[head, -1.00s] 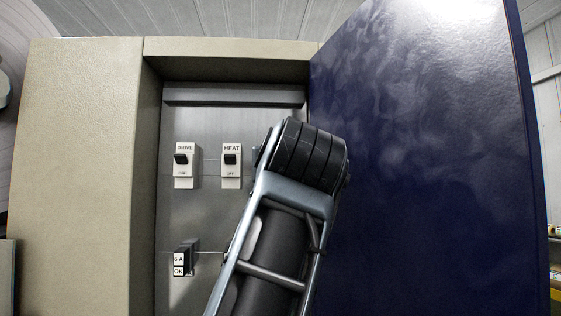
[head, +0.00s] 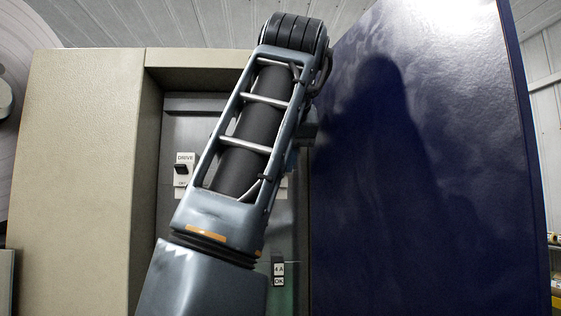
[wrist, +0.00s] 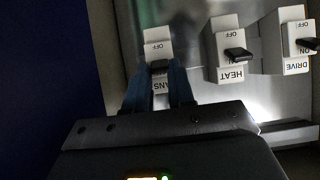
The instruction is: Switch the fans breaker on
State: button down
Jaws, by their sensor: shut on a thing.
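The fans breaker (wrist: 156,48) is a white block at the left of a row in the wrist view, which shows the labels upside down. Its name is partly covered by my fingers; its OFF mark shows. Its dark lever (wrist: 159,67) sits between the OFF mark and the name; I cannot tell if it is fully at the ON end. My gripper (wrist: 160,72) has its two blue fingers on either side of this lever, shut on it. In the head view my arm hides the gripper and the fans breaker.
The heat breaker (wrist: 229,44) and drive breaker (wrist: 295,38) stand beside it, levers toward their names. The drive breaker also shows in the head view (head: 185,158). The beige cabinet (head: 85,170) frames the panel at left; the open blue door (head: 430,160) stands close at right.

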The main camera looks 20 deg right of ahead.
dwell(0.4)
jog(key=c, duration=1)
grip_release()
jog(key=shift+o, duration=0.2)
jog(key=b+v, duration=0.1)
jog(key=v, duration=0.6)
jog(key=shift+s+r+b, duration=0.25)
jog(key=shift+b, duration=0.15)
